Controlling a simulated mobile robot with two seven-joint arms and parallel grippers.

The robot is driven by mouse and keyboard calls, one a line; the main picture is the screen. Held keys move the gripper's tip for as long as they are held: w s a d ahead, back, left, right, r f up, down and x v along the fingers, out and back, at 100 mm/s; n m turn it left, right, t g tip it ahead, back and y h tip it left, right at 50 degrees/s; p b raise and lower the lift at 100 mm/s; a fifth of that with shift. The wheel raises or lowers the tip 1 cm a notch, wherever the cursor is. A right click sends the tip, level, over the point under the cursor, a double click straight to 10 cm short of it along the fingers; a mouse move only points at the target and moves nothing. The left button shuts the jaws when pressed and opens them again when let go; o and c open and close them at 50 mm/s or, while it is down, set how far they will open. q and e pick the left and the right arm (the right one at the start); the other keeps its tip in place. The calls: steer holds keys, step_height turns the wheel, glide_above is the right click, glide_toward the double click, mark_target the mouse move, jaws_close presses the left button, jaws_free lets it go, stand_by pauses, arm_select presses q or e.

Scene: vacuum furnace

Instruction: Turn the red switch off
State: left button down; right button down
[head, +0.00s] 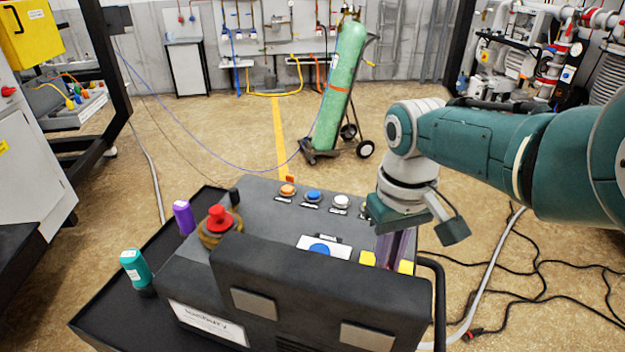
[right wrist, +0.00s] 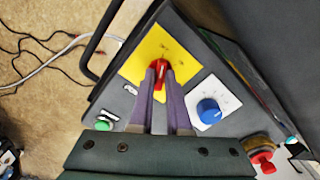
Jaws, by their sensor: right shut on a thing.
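The red switch (right wrist: 161,73) is a small red handle on a yellow plate (right wrist: 143,62) on the dark control box. In the right wrist view, the purple fingers of my right gripper (right wrist: 160,80) are shut on it, one on each side. The red switch is hidden there. My left gripper is not in view.
A blue knob (right wrist: 208,110) on a white plate and a green button (right wrist: 104,124) flank the switch. The box (head: 262,198) also carries a red mushroom button (head: 220,218) and several coloured buttons. A black handle rail (head: 440,300) stands at its right. Purple (head: 183,218) and teal (head: 136,270) bottles stand left.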

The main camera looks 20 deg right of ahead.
steer(key=c, duration=0.9)
jaws_free()
steer(key=shift+r, duration=0.25)
step_height(320, 180, up, 10)
steer(key=p, duration=0.3)
steer(key=shift+f+p, duration=0.25)
steer(key=shift+p, duration=0.05)
steer(key=shift+s, duration=0.1)
